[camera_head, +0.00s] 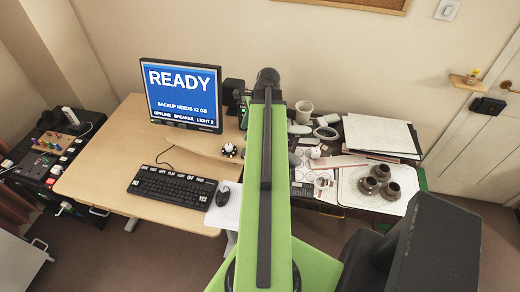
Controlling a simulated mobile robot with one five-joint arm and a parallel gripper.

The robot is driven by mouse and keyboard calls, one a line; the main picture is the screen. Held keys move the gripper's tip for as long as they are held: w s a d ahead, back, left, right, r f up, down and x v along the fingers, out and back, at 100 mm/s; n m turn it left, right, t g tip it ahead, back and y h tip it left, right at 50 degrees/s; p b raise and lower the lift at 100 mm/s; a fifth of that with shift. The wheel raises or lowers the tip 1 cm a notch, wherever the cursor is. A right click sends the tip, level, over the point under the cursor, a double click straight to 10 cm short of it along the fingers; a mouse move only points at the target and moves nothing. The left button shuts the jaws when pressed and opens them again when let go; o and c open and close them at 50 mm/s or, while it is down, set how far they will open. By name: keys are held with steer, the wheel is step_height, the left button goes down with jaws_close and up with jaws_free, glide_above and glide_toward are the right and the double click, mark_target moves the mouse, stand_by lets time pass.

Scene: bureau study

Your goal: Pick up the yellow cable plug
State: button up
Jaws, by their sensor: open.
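I cannot pick out a yellow cable plug with certainty. A small yellowish piece (472,75) sits on a little wooden ledge (465,82) on the wall beside the door at the right; it is too small to tell what it is. A board with small coloured pieces (50,142) lies on the dark cabinet at the left, also too small to tell apart. My green arm reaches away over the desk and ends in a dark joint near the back wall. My gripper's fingers do not show.
The wooden desk (105,185) holds a monitor (181,95), keyboard (172,187) and mouse (222,196). To the right, a cluttered surface holds a white cup (304,111), papers (380,133) and a white tray (348,190) with brown round pieces (380,171). Floor shows at the lower right.

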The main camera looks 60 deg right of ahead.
steer(key=s+d+r+m+t, duration=0.1)
steer(key=s+d+m, duration=0.55)
steer(key=s, duration=0.35)
steer(key=shift+n+h, duration=0.3)
steer(key=shift+n, duration=0.15)
steer(key=b+x, duration=0.3)
steer(key=x, duration=0.1)
steer(key=b+x, duration=0.4)
steer(key=w+b+x, duration=0.1)
steer(key=b+x, duration=0.3)
steer(key=b+x, duration=0.5)
steer(key=shift+w+f, duration=0.1)
steer(key=shift+w, duration=0.05)
steer(key=shift+r, duration=0.2)
jaws_close()
